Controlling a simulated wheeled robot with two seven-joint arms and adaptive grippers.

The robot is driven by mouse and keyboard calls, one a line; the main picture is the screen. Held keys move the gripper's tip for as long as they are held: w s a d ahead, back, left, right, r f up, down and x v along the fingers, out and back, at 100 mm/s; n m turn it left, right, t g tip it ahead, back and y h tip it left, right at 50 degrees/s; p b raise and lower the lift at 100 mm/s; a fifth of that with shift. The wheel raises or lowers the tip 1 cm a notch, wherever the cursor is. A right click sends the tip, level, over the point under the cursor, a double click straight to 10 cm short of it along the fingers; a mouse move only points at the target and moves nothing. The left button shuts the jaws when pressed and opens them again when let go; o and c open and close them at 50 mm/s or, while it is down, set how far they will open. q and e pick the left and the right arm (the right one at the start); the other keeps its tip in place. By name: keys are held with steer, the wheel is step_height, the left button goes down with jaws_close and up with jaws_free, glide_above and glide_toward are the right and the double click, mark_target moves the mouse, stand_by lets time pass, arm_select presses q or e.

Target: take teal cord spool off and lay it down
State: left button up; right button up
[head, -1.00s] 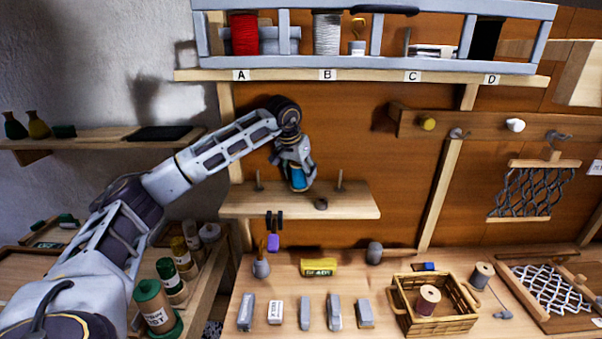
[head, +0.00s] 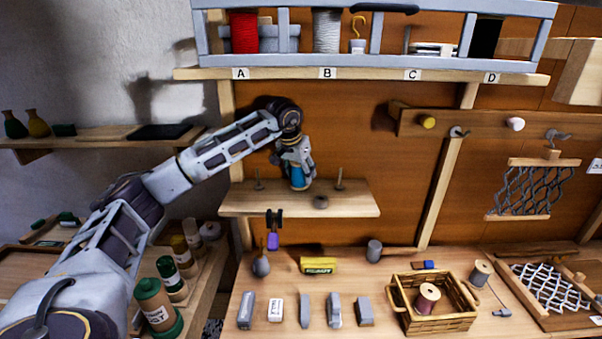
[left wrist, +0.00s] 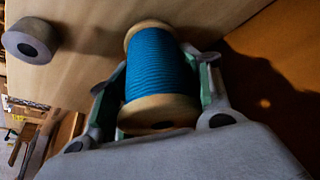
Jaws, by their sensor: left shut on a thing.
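The teal cord spool (head: 297,175) is in my left gripper (head: 298,182), just at the small wooden shelf (head: 350,199) with upright pegs. In the left wrist view the spool (left wrist: 160,70) has blue-teal cord between two pale wooden flanges. The fingers of my left gripper (left wrist: 158,92) are shut on it from both sides. The spool looks close to the shelf board; whether it touches the board or still sits around a peg I cannot tell. My right gripper is not in view.
A rack (head: 375,68) with labelled bays hangs above. Below, the bench holds several grey blocks, a yellow box (head: 319,265) and a wicker basket (head: 437,322) with a spool.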

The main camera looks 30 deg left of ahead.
arm_select(q)
steer(key=shift+r+p, duration=1.35)
steer(key=shift+r, duration=0.25)
stand_by(0.7)
